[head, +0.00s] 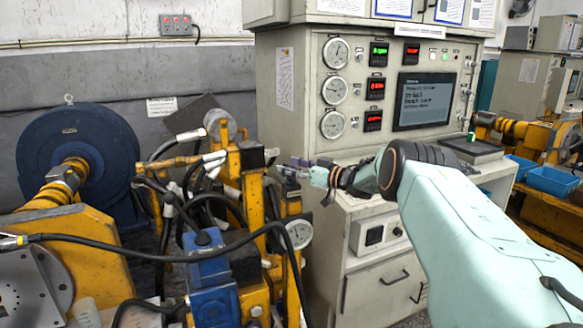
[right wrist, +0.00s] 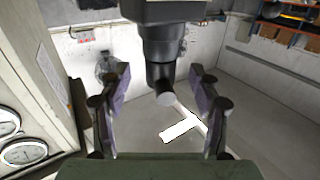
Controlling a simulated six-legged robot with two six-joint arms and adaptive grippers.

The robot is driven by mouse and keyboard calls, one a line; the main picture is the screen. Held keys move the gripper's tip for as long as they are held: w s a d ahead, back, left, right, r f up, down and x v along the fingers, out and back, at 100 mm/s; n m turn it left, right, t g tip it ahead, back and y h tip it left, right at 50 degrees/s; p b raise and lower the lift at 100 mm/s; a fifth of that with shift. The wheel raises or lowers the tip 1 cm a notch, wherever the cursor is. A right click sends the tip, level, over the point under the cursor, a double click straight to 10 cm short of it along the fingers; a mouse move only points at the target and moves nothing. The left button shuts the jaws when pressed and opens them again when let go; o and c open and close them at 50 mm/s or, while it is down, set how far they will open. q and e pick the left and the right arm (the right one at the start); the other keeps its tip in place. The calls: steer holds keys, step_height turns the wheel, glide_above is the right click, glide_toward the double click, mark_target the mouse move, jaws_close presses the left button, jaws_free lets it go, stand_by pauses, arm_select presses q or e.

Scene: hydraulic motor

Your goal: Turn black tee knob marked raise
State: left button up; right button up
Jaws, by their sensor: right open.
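I cannot make out a black tee knob or a raise marking for certain in either view. My right gripper (head: 298,168) reaches in from the right, in front of the grey console and just right of the yellow rig. In the right wrist view, its two purple-padded fingers (right wrist: 157,108) stand wide apart with nothing held. A dark cylinder (right wrist: 160,62) with a pale round end hangs from the top between them. A white label and a pale bar lie below it. My left gripper is out of view.
The grey console (head: 290,130) has gauges, red and green readouts and a screen (head: 424,100). The yellow rig with a blue block (head: 207,262) and black hoses crowds the left. A big blue motor (head: 75,150) stands behind. Blue bins (head: 552,181) are at the right.

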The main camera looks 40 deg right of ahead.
steer(key=shift+o, duration=0.4)
steer(key=shift+s+d, duration=0.2)
steer(key=shift+s, duration=0.2)
steer(key=v, duration=1.1)
steer(key=shift+a, duration=0.1)
